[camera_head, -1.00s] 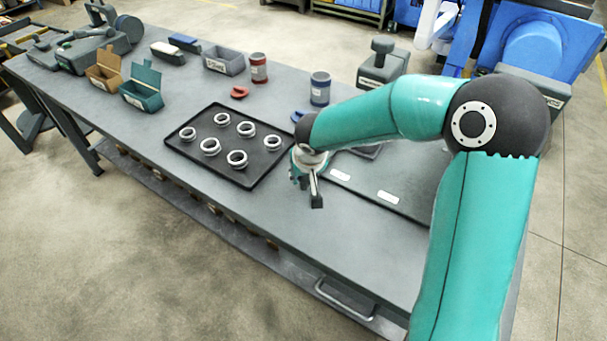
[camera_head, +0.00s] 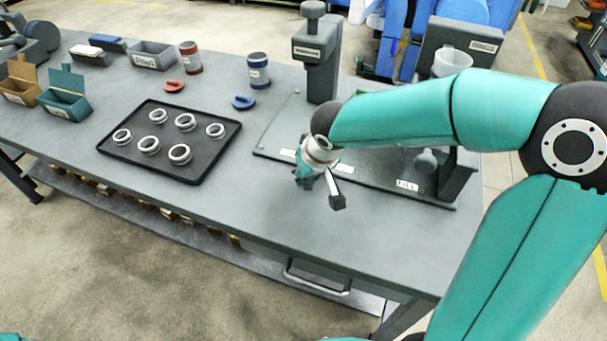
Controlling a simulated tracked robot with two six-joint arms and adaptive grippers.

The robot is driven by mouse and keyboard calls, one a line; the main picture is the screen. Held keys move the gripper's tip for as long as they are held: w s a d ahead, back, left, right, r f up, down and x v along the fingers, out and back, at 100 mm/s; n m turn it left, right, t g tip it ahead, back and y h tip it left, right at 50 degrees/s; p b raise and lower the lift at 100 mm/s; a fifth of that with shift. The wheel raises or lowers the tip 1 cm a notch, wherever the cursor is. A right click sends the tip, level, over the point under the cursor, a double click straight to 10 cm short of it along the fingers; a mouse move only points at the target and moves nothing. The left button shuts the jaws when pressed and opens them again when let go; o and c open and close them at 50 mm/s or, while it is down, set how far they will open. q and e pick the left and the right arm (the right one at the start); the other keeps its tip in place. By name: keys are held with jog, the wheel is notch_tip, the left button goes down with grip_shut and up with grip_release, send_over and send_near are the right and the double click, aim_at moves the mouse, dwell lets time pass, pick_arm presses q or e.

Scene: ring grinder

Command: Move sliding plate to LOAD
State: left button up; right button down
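The grinder fixture has a dark grey base plate (camera_head: 268,146) on the right half of the table, with small white labels along its front edge. One label (camera_head: 408,185) is near the right end, its text too small to read surely. A dark upright with a round knob (camera_head: 427,162) stands at the base's right end. My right arm crosses over the fixture and hides its middle, so I cannot clearly make out the sliding plate. My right gripper (camera_head: 321,192) points down at the front edge of the base, fingers apart and empty. My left gripper is out of view.
A black tray (camera_head: 213,160) with several metal rings lies left of the fixture. A grey press-like column (camera_head: 320,65) stands behind it, with a white cup (camera_head: 452,62) to the right. Red and blue cans and open boxes line the back. The front table strip is clear.

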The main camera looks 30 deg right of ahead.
jog(key=c, duration=0.8)
grip_release()
jog(key=shift+s+a+r, duration=0.1)
jog(key=v, duration=1.1)
jog(key=shift+s+r, duration=0.15)
jog(key=shift+r, duration=0.2)
